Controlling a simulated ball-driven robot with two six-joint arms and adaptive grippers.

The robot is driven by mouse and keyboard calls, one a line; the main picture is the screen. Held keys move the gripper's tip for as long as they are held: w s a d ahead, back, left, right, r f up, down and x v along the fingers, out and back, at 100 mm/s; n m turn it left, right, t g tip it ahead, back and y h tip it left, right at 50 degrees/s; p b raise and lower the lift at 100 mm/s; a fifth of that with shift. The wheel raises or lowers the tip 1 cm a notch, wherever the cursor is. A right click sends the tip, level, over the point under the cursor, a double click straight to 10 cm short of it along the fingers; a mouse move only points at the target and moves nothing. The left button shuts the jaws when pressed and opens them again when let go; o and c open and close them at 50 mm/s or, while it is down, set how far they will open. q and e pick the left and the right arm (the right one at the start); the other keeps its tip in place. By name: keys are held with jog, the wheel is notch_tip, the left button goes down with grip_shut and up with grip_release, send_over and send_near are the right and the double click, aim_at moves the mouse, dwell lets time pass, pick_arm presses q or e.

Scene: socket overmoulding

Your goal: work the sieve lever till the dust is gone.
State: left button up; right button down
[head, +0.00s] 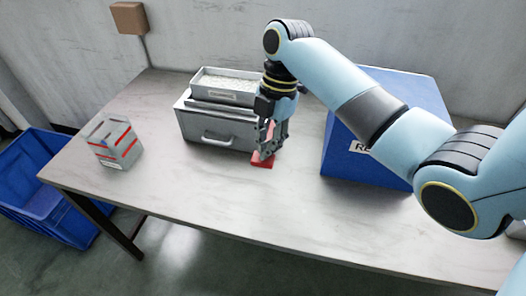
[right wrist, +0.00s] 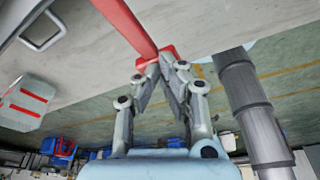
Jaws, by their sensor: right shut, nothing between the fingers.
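The sieve (head: 215,128) is a grey metal box with a front handle, standing at the back middle of the table. A shallow labelled tray (head: 226,85) of pale grains sits on top. The red lever (head: 262,160) shows at the box's right side, partly hidden by my right gripper (head: 270,152). In the right wrist view the lever (right wrist: 128,22) is a long red bar with a crosspiece at its end. My right gripper (right wrist: 166,66) is shut and empty, its fingertips at that crosspiece; I cannot tell whether they touch. My left gripper is out of view.
A blue box (head: 345,135) with a partly hidden label stands close to the right of my gripper. A grey container with red stripes (head: 115,145) stands at the table's left. Blue bins (head: 60,215) are on the floor at left. The table's front middle is clear.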

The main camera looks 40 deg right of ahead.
jog(key=shift+d+b+x, duration=0.25)
jog(key=shift+b+x, duration=0.05)
jog(key=shift+x, duration=0.8)
jog(key=shift+w, duration=0.1)
jog(key=d, duration=0.1)
jog(key=d+p, duration=0.1)
jog(key=d+r, duration=0.1)
jog(key=shift+w, duration=0.4)
jog(key=shift+a, duration=0.1)
jog(key=v, duration=1.2)
